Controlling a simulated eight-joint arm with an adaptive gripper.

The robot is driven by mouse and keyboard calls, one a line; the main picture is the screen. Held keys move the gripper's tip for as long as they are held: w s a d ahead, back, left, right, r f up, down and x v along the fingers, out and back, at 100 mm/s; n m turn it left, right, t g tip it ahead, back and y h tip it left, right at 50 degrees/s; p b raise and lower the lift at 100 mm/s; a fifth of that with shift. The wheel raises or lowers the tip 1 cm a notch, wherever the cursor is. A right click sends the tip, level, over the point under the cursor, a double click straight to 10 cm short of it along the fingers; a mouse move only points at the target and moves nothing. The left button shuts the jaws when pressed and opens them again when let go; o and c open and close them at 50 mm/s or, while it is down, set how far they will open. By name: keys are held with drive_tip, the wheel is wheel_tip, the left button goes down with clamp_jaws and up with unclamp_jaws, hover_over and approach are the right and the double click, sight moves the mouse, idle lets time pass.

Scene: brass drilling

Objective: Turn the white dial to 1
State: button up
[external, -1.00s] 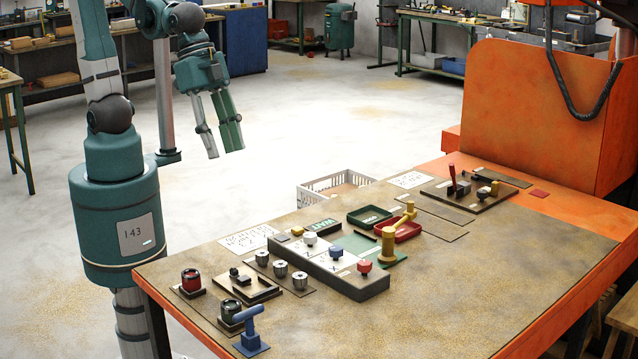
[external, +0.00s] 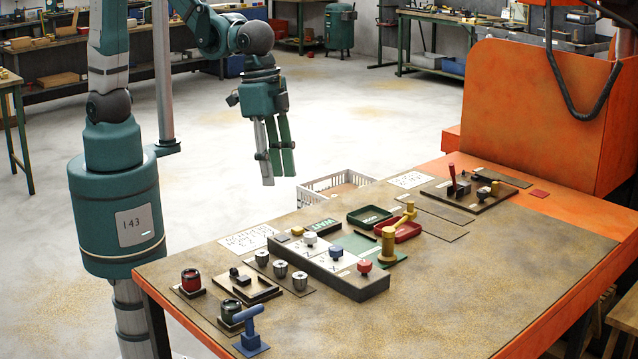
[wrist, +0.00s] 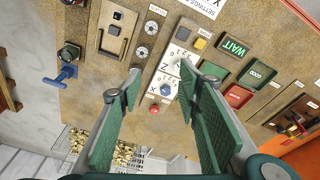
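The white dial (external: 310,238) stands on the grey box (external: 345,287), toward its far end, in the external view. In the wrist view, the lettered, numbered panel (wrist: 172,56) lies between my fingers, with a blue-looking dial (wrist: 166,88) and a red dial (wrist: 154,110). My gripper (external: 278,180) is open, empty and pointing down, well above and left of the box. Its fingers spread apart in the wrist view (wrist: 160,72).
A brass fixture (external: 390,243), green tray (external: 369,216) and red tray (external: 407,231) are right of the box. Metal knobs (external: 280,267) and a blue handle (external: 250,335) are left and nearer. The table's front right is clear. A white crate (external: 335,185) stands behind the table.

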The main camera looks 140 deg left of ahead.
drive_tip(key=n+g+p, duration=0.1)
drive_tip(key=g+p, duration=0.1)
approach(309, 234)
drive_tip(key=shift+a+f+n, duration=0.15)
drive_tip(key=shift+f+n, duration=0.15)
drive_tip(key=shift+f, duration=0.05)
drive_tip(key=shift+f, duration=0.1)
drive_tip(key=shift+f, duration=3.8)
drive_tip(key=shift+c, duration=0.7)
drive_tip(key=c, duration=0.8)
